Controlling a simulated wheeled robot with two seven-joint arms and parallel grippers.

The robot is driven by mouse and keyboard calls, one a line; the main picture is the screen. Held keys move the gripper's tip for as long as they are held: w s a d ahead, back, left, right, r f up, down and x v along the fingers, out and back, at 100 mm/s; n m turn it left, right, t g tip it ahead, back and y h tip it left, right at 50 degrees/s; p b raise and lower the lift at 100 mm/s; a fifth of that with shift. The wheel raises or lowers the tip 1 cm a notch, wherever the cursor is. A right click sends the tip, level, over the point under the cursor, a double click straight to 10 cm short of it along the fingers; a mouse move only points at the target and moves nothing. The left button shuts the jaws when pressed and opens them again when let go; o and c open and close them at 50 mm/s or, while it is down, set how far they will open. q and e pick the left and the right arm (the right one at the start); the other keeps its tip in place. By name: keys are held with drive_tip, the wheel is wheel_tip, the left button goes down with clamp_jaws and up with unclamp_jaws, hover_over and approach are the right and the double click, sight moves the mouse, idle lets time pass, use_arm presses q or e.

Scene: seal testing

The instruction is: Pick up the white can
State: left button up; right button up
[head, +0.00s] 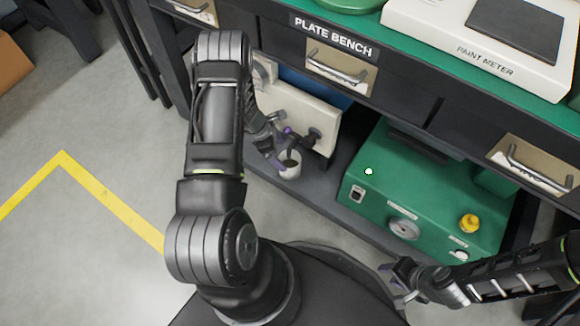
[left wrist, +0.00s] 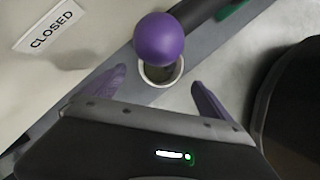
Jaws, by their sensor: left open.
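The white can (head: 290,168) is a small open-topped cup with a dark inside, at the front edge of the lower shelf. In the left wrist view the can (left wrist: 148,80) is between and slightly beyond my two purple fingertips, with room on both sides. A purple ball knob (left wrist: 158,40) on a dark lever hides part of its rim there. My left gripper (head: 272,153) is open and empty, just left of the can. My right gripper (head: 393,285) is low at right, away from the can; its finger gap is unclear.
The cream box (head: 310,118) with the lever stands behind the can; its label (left wrist: 50,31) reads CLOSED. A green machine (head: 425,200) stands right of the can on the shelf. The plate bench (head: 420,75) with drawers overhangs them.

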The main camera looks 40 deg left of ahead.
use_arm(q)
drive_tip(key=b+x, duration=0.2)
drive_tip(key=x, duration=0.3)
drive_tip(key=shift+w+f, duration=0.1)
drive_tip(key=shift+c, duration=0.3)
drive_tip(key=c, duration=1.9)
drive_tip(key=s+a+r+p, duration=0.1)
drive_tip(key=s+a+p, duration=0.2)
drive_tip(key=s+a, duration=0.8)
drive_tip(key=a, duration=0.2)
drive_tip(key=shift+s+a+r, duration=0.3)
drive_tip(key=shift+s+a, duration=0.05)
